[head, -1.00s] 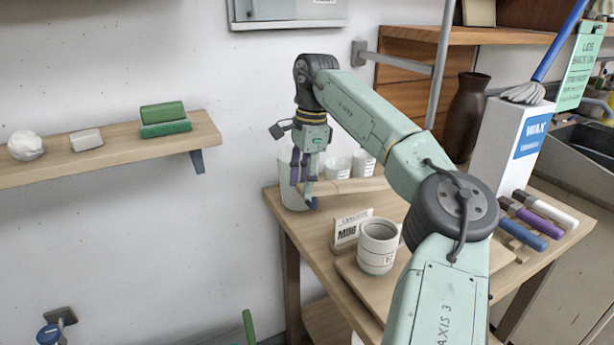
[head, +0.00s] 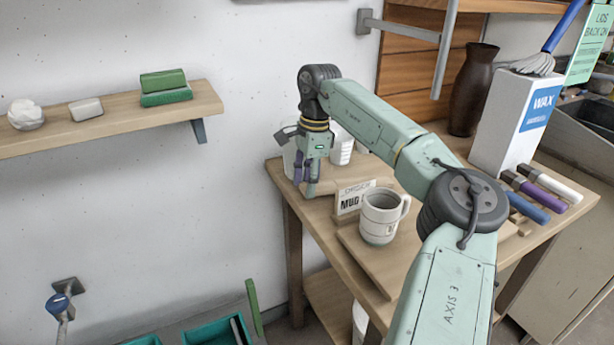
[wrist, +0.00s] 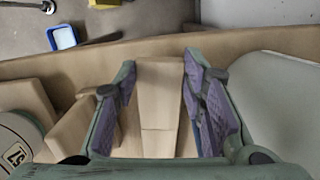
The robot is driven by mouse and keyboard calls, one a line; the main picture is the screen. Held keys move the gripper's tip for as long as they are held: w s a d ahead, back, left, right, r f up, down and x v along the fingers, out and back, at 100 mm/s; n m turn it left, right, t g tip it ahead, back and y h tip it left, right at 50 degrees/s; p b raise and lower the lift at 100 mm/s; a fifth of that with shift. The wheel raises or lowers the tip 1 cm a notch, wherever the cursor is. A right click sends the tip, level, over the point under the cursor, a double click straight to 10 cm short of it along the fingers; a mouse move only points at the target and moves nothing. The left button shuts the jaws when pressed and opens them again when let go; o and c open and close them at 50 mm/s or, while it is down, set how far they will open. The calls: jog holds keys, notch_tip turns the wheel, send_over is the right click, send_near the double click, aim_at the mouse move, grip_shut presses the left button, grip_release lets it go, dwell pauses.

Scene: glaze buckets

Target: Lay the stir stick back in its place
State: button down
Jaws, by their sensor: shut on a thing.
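My gripper (head: 308,190) is low over the left rear part of the wooden table (head: 292,200), pointing down. In the wrist view its purple-padded fingers (wrist: 158,105) close on a pale wooden piece, which I take to be the stir stick (wrist: 160,95). The wood fills the gap between the pads and runs toward the table's edge. In the head view a pale wooden piece (head: 327,187) shows beside the fingertips. I cannot tell whether the stick touches the table or a rest, and its ends are unclear.
A pale bucket (wrist: 285,110) stands close right of the fingers in the wrist view. A MUG sign (head: 354,197) and a mug (head: 380,218) stand right of my gripper in the head view. White cups (head: 341,145) are behind it. A wax box (head: 515,120) stands farther right.

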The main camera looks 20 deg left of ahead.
jog(key=shift+f, duration=0.1)
jog(key=c, duration=0.9)
grip_release()
jog(key=shift+c, duration=0.2)
jog(key=shift+o, duration=0.7)
notch_tip(320, 180, up, 11)
jog(key=shift+w+d+p, duration=0.25)
jog(key=shift+p, duration=0.05)
jog(key=shift+s, duration=0.1)
dwell(0.5)
